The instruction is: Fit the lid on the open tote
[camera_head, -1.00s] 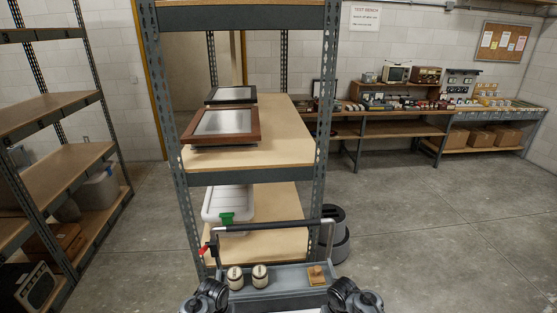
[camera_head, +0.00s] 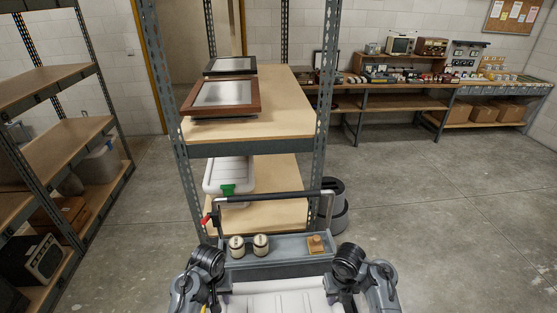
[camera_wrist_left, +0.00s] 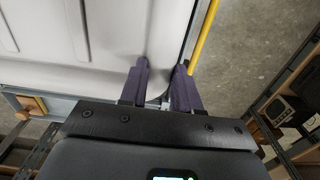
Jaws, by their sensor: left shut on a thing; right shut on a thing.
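A white ribbed lid or panel (camera_head: 280,298) spans the bottom of the head view, between my two grippers. My left gripper (camera_head: 218,298) is shut on its left edge. In the left wrist view, the dark fingers of the left gripper (camera_wrist_left: 163,72) straddle the rim of the white panel (camera_wrist_left: 80,35). My right gripper (camera_head: 342,300) is shut at the panel's right edge, its fingertips poorly visible. A closed tote with a white lid and green clip (camera_head: 228,188) is on the lower shelf ahead. I cannot make out an open tote.
A cart tray (camera_head: 285,246) with two pale jars (camera_head: 248,244) and a wooden block (camera_head: 316,243) is just beyond the panel, below a black handlebar (camera_head: 270,197). A shelf rack (camera_head: 240,148) holding frames stands ahead. A yellow bar (camera_wrist_left: 205,35) runs beside the panel.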

